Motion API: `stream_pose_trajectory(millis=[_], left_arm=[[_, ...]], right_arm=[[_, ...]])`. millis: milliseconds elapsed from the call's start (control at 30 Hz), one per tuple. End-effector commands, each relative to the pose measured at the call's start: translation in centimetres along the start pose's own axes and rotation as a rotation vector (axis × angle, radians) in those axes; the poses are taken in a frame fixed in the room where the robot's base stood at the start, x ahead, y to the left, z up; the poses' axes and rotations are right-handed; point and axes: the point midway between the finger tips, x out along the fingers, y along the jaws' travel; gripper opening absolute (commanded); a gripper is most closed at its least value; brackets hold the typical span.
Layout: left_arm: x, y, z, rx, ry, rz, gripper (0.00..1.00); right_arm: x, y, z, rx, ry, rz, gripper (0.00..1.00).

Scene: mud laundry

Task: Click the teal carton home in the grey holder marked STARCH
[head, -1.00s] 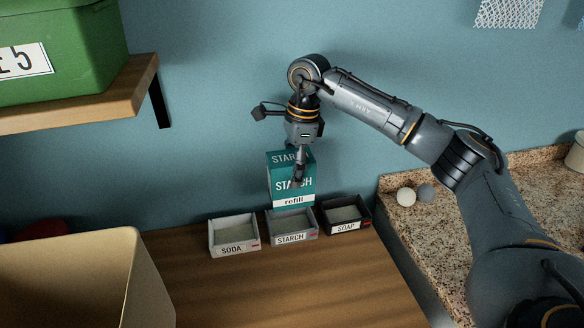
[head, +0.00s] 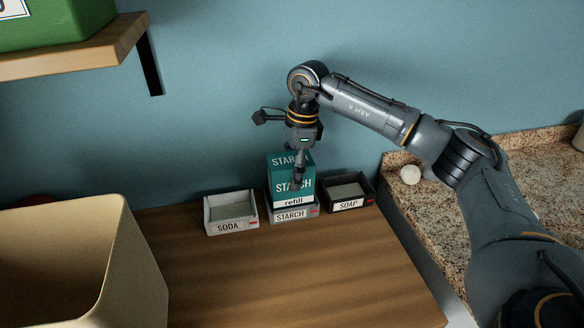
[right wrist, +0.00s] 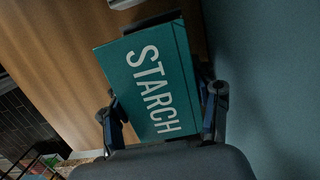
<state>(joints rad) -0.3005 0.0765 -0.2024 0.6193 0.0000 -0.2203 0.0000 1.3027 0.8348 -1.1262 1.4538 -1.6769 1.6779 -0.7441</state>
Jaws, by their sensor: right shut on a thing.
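The teal carton (head: 282,183), lettered STARCH with a white refill band, stands upright in the head view. Its lower end is in or right over the grey holder marked STARCH (head: 289,215); whether it is fully seated I cannot tell. My right gripper (head: 298,182) is shut on the carton from above. In the right wrist view the carton's top (right wrist: 150,85) lies between the two fingers (right wrist: 162,112). The holder's inside is hidden behind the carton. My left gripper is not in view.
A pale SODA holder (head: 231,213) stands left of the STARCH holder, and a black SOAP holder (head: 347,194) stands right of it. A cream bin (head: 75,265) is at lower left. A granite counter (head: 440,240) is at right. The wooden top (head: 290,270) in front is clear.

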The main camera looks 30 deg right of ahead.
Motion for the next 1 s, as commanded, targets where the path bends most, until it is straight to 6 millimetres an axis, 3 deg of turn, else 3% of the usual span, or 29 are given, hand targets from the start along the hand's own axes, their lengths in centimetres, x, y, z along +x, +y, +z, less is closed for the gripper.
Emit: stream_pose_trajectory(millis=[1000], left_arm=[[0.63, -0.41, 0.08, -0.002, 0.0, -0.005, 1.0]], right_arm=[[0.82, -0.05, -0.07, -0.001, -0.002, -0.003, 0.1]])
